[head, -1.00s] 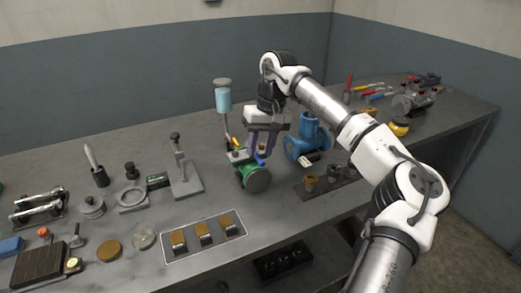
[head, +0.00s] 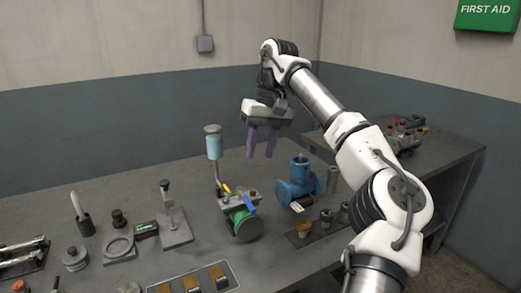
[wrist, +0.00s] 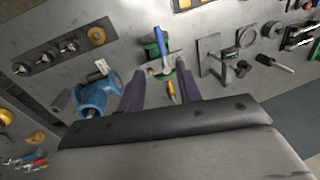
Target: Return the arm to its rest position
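My gripper (head: 262,142) hangs in the air above the grey workbench (head: 120,190), fingers pointing down. Its two purple fingers are apart with nothing between them. In the wrist view the fingers (wrist: 160,85) also show spread, with the bench well below. My arm (head: 350,140) reaches in from the lower right, its elbow bent. Below the gripper, a green round-ended device (head: 243,222) with a blue and a yellow handle stands on the bench, clear of the fingers.
A blue flanged valve (head: 299,183) stands right of the green device. A light-blue cylinder on a post (head: 214,144) rises behind it. A grey stand (head: 172,225) and a tray with brass-topped blocks (head: 200,280) are at left and front. The air around the gripper is free.

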